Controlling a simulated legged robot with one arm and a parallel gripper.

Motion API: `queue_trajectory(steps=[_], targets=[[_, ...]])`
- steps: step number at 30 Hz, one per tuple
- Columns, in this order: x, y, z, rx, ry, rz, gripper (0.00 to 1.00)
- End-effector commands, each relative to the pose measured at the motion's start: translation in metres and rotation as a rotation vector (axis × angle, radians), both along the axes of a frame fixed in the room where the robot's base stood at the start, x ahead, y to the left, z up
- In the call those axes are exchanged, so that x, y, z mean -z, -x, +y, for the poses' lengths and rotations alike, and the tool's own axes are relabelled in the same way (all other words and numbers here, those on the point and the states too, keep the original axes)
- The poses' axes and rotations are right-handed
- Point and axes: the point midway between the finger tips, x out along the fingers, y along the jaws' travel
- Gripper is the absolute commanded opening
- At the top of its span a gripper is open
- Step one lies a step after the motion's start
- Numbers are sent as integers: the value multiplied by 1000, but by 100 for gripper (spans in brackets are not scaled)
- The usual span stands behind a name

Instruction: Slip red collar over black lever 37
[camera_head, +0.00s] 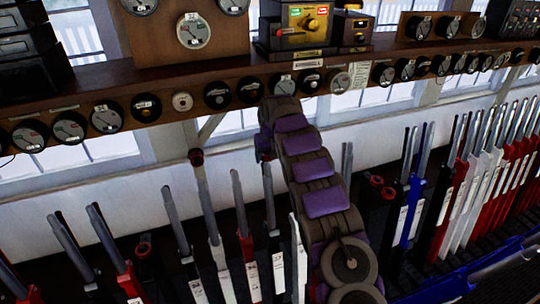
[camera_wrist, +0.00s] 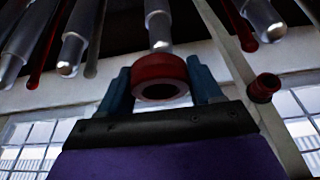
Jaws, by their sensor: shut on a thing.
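In the wrist view my gripper (camera_wrist: 162,88) is shut on a red collar (camera_wrist: 160,70), with one blue finger on each side of it. The collar's dark opening faces the camera. A lever with a bare silver handle (camera_wrist: 158,24) runs up to the collar's far edge; I cannot tell whether its tip touches or enters the collar. Black levers stand in the row, but the plate numbers are too small to read, so I cannot tell which is 37.
Another dark red collar (camera_head: 196,157) shows near a lever top left of my arm. More red collars (camera_head: 376,180) sit low to its right. Silver-topped levers (camera_head: 235,190) crowd both sides. A wooden shelf with dials (camera_head: 110,118) runs behind.

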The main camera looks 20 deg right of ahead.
Motion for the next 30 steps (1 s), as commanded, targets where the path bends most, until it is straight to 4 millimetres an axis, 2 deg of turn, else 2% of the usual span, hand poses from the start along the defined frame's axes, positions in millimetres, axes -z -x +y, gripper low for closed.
queue_trajectory(steps=[12, 25, 30], targets=[[1, 0, -14, 0, -10, -3, 38], [-1, 0, -2, -2, -1, -1, 38], [-3, -1, -6, 0, -4, -2, 38]])
